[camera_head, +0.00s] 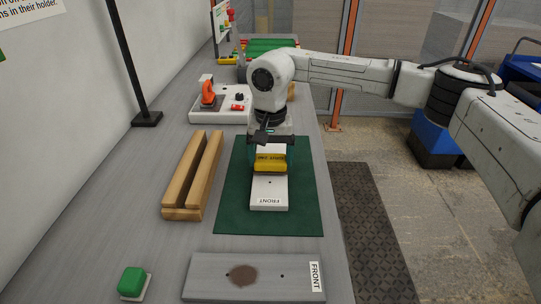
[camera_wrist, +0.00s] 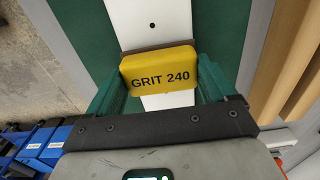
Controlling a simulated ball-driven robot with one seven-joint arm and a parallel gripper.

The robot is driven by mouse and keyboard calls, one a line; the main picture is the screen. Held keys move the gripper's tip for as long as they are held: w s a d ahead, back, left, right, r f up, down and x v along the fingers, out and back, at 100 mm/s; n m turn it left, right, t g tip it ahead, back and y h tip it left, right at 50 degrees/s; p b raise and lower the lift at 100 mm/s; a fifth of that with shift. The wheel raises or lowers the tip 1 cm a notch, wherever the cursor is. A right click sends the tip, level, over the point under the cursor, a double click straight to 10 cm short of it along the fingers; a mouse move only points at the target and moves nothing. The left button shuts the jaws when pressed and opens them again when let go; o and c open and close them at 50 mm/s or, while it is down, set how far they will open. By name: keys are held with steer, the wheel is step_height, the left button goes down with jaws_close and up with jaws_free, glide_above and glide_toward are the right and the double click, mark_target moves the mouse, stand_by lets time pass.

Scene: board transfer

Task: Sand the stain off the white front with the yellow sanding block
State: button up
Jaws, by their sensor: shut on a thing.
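The yellow sanding block (camera_head: 270,162) is held between the fingers of my gripper (camera_head: 271,160), over the white front (camera_head: 268,194) on the green mat (camera_head: 307,212). In the wrist view the block (camera_wrist: 160,74) reads GRIT 240 and sits between the green fingers (camera_wrist: 160,85) of my gripper. It appears on or just above the white front (camera_wrist: 146,25); I cannot tell whether they touch. No stain shows on the visible white part. The part under the block and gripper is hidden. A grey front (camera_head: 205,277) nearer the camera bears a brown stain (camera_head: 243,275).
A wooden holder (camera_head: 191,175) stands left of the mat. A green-topped block (camera_head: 132,282) lies at the front left. A white unit with an orange switch (camera_head: 208,98) and a black post base (camera_head: 147,119) stand farther back. Bare bench lies left of the holder.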

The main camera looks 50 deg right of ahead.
steer(key=shift+f+b, duration=0.3)
steer(key=shift+f, duration=0.1)
stand_by(0.5)
steer(key=shift+w+d, duration=0.1)
steer(key=shift+w+d, duration=0.25)
steer(key=shift+d, duration=0.05)
steer(key=shift+w+d+r+b, duration=0.1)
steer(key=shift+w+d+b, duration=0.1)
steer(key=shift+w+d, duration=0.5)
steer(key=shift+w+d+b, duration=0.15)
steer(key=shift+w+d, duration=0.25)
steer(key=shift+d, duration=0.45)
steer(key=shift+s+a, duration=0.75)
steer(key=shift+a, duration=0.25)
steer(key=shift+s+a, duration=0.75)
steer(key=shift+a, duration=0.25)
steer(key=shift+p, duration=0.3)
steer(key=shift+r+p, duration=1.95)
steer(key=shift+r, duration=1.55)
